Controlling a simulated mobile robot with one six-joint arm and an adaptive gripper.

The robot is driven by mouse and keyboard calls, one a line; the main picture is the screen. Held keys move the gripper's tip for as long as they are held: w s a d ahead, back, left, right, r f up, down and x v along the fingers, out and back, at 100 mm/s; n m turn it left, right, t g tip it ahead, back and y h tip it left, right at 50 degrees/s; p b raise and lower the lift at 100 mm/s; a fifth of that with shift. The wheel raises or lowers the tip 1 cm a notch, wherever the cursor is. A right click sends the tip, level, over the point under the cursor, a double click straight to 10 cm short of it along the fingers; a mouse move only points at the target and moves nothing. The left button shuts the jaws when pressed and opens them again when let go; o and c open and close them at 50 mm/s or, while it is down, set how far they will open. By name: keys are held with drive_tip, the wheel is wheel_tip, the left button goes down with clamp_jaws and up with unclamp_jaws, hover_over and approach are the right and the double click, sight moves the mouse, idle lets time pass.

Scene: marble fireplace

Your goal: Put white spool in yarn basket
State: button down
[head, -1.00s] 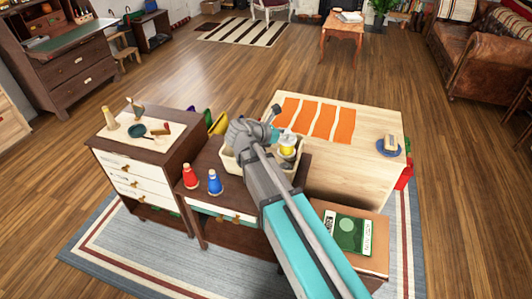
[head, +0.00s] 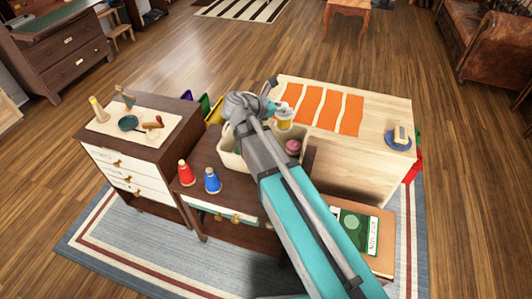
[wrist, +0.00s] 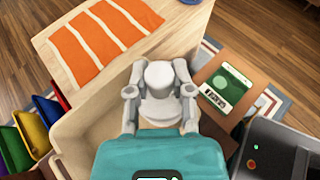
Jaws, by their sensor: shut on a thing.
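My gripper (head: 278,110) is shut on a spool (head: 284,124). In the wrist view the spool (wrist: 159,80) is white with a wider pale lower part, between the two fingers of my gripper (wrist: 159,92). In the head view its side looks yellowish under a white top. The cream yarn basket (head: 232,158) stands on the dark low table, partly hidden by my arm. A pink ball (head: 292,146) shows at its right side. The spool appears near the basket's far right edge in the head view; its height above it cannot be told.
A red cone spool (head: 186,174) and a blue one (head: 212,182) stand left of the basket. A pale wooden table (head: 372,115) with an orange striped cloth (head: 322,108) is behind right. Colored bins (wrist: 30,130) stand at left. A green book (head: 357,232) lies at front right.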

drive_tip(key=shift+d, duration=0.15)
drive_tip(key=shift+w+f, duration=0.1)
drive_tip(key=shift+f, duration=0.1)
drive_tip(key=w+a+f+n+t+y+b, duration=0.1)
drive_tip(key=a+f+b, duration=0.3)
drive_tip(key=a, duration=0.4)
drive_tip(key=w+a+f+n+t+y+b, duration=0.1)
drive_tip(key=a+f+n+t+y+b, duration=0.1)
drive_tip(key=a+f+b, duration=0.3)
drive_tip(key=a+n, duration=0.1)
drive_tip(key=a, duration=0.3)
drive_tip(key=shift+w+f+t+b, duration=0.2)
drive_tip(key=shift+w+t+b, duration=0.2)
drive_tip(key=w+d+f+b, duration=0.5)
drive_tip(key=w+f+b, duration=0.4)
drive_tip(key=w, duration=0.3)
drive_tip(key=shift+d, duration=0.1)
drive_tip(key=shift+w+f, duration=0.1)
